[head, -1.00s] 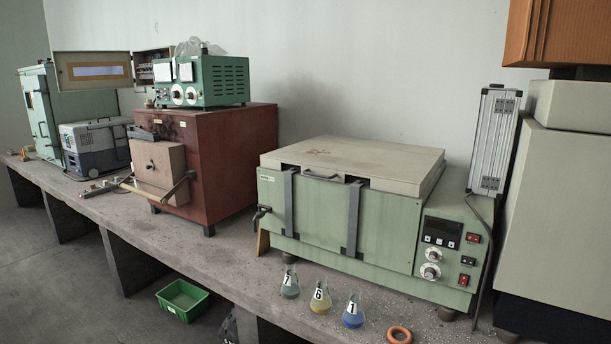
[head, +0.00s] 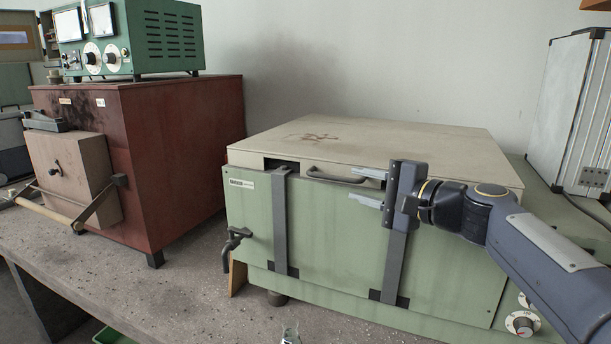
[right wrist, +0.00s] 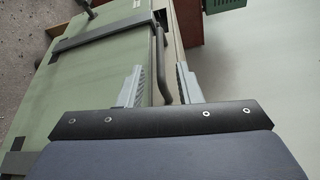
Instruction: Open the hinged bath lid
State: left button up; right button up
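The bath is a pale green box (head: 340,235) with a flat cream lid (head: 420,143), which lies shut on top. A dark grey bar handle (head: 335,177) sits at the lid's front edge; it also shows in the right wrist view (right wrist: 159,60). My right gripper (head: 353,185) comes in from the right at the handle's right end. Its fingers are open, one above and one below the handle's level. In the right wrist view the handle runs between the two parted fingers (right wrist: 160,72); I cannot tell whether they touch it. My left gripper is out of view.
A red-brown furnace (head: 190,160) stands left of the bath with a green instrument (head: 160,40) on it. A silver case (head: 570,105) stands at the right. The wall is close behind the lid. A flask top (head: 290,336) shows at the bottom edge.

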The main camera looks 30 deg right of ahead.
aim_at(340, 179)
jog(key=x, duration=0.7)
jog(key=shift+a+p, duration=0.1)
jog(key=shift+p, duration=0.3)
grip_shut()
